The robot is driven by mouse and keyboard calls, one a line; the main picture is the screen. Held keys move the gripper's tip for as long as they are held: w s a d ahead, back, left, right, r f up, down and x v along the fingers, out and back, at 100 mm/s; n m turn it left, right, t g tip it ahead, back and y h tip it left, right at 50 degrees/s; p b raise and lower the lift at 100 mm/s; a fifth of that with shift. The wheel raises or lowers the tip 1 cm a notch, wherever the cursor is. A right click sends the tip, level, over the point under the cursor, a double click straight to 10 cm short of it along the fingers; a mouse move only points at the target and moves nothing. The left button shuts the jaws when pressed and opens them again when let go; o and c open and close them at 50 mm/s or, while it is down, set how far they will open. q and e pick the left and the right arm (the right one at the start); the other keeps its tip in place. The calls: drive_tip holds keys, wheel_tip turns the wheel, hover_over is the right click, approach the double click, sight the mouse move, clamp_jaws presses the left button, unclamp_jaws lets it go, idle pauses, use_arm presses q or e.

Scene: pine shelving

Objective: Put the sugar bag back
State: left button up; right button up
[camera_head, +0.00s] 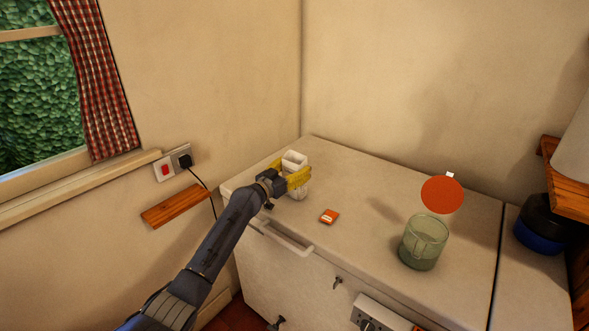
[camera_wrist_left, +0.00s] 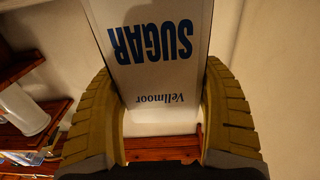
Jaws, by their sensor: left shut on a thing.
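The sugar bag (camera_wrist_left: 155,45) is a white pack with blue "SUGAR" and "Vellmoor" lettering, upside down in the left wrist view. It stands between the yellow fingers of my left gripper (camera_wrist_left: 160,115), which is shut on it. In the head view, my left gripper (camera_head: 289,171) is at the back left corner of the white worktop, with the white top of the bag (camera_head: 294,159) showing between its fingers. Whether the bag touches the worktop is hidden. My right gripper is not in view.
A small orange packet (camera_head: 329,216) lies on the white worktop (camera_head: 375,215). A greenish glass jar (camera_head: 423,245) and a red disc (camera_head: 442,196) are to the right. A blue-black container (camera_head: 541,226) stands below a wooden shelf at the right edge. A small wooden ledge (camera_head: 175,206) is on the left wall.

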use_arm(q)
drive_tip(key=shift+f, duration=0.1)
drive_tip(key=o, duration=1.5)
